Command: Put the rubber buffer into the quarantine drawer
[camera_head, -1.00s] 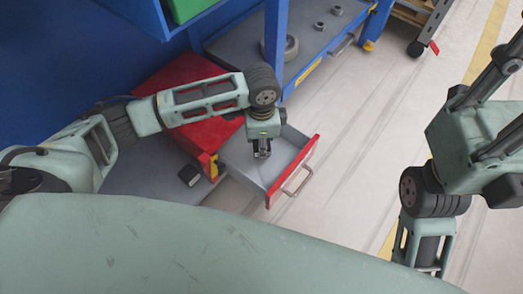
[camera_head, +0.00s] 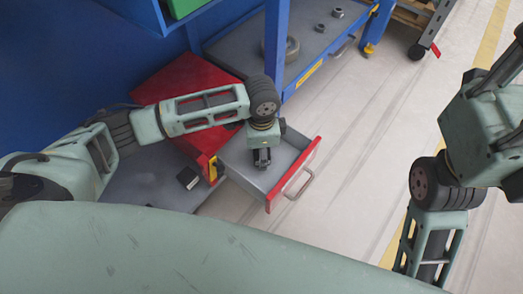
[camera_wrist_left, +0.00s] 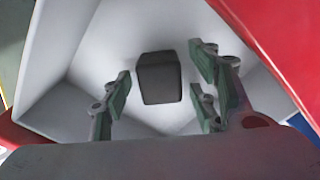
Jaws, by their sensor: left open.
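The red-fronted drawer (camera_head: 291,178) stands pulled out of the red cabinet (camera_head: 185,80), with a grey inside. My left gripper (camera_head: 262,160) points down into it. In the left wrist view a dark block, seemingly the rubber buffer (camera_wrist_left: 159,78), lies inside the pale drawer. It sits between the spread fingers of my left gripper (camera_wrist_left: 160,95), with gaps on both sides. The gripper is open and does not visibly touch it. In the head view the gripper hides this block. My right arm shows at the right, but its gripper is out of view.
A small black object (camera_head: 188,178) lies on the grey surface left of the drawer. A blue workbench (camera_head: 310,45) behind carries a grey ring (camera_head: 292,47) and small metal parts. The pale floor (camera_head: 350,140) right of the drawer is clear.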

